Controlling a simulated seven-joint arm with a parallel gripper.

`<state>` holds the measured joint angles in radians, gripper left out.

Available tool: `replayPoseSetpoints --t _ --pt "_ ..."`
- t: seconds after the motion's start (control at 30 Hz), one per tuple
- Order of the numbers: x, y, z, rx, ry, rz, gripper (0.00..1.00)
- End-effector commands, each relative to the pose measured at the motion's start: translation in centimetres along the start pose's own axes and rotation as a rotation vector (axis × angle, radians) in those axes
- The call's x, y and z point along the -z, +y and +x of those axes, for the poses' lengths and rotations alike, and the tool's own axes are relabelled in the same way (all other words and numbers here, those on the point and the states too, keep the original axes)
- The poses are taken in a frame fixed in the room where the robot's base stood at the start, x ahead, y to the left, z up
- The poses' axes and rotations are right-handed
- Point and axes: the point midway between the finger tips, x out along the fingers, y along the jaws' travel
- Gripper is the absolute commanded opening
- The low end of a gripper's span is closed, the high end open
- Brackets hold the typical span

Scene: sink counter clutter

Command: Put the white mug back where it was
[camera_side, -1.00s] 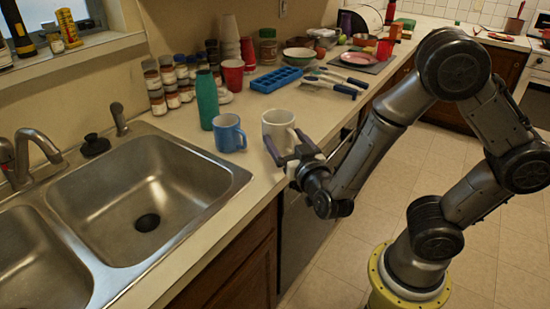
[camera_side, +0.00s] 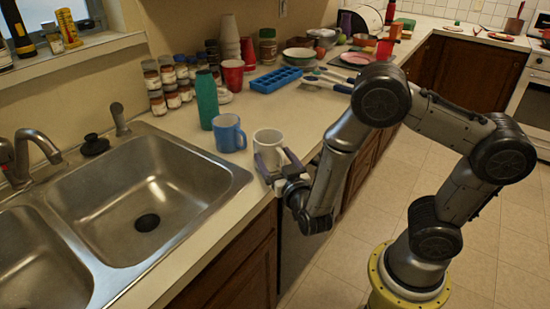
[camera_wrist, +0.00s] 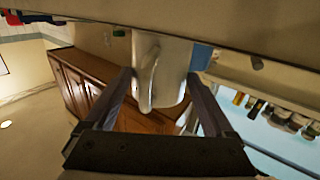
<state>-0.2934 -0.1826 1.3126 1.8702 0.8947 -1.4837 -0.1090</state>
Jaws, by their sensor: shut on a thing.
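The white mug (camera_side: 268,140) is upright at the counter's front edge, just right of the blue mug (camera_side: 229,133). My gripper (camera_side: 277,163) reaches in from the front right, shut on the white mug with one finger on each side. In the wrist view the white mug (camera_wrist: 172,62) fills the space between the fingers of my gripper (camera_wrist: 161,82), its handle facing the camera. I cannot tell whether its base touches the counter. Part of the blue mug (camera_wrist: 202,57) shows behind it.
A teal bottle (camera_side: 207,100) stands behind the blue mug. The blue ice tray (camera_side: 275,80), red cup (camera_side: 232,75) and spice jars (camera_side: 168,82) are farther back. The sink (camera_side: 150,195) is to the left. Bare counter (camera_side: 300,115) lies right of the mug.

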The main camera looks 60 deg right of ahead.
Motion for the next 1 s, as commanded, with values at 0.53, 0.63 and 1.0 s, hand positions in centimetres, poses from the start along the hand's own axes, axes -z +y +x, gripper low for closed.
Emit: replayPoseSetpoints --t 0.53,0.63,1.0 --pt "0.1 0.0 -0.2 0.002 -0.001 0.0 1.0" --pt "0.1 -0.2 -1.3 0.005 -0.002 -0.001 1.0" --pt "0.1 -0.2 -6.7 0.008 0.0 0.0 1.0"
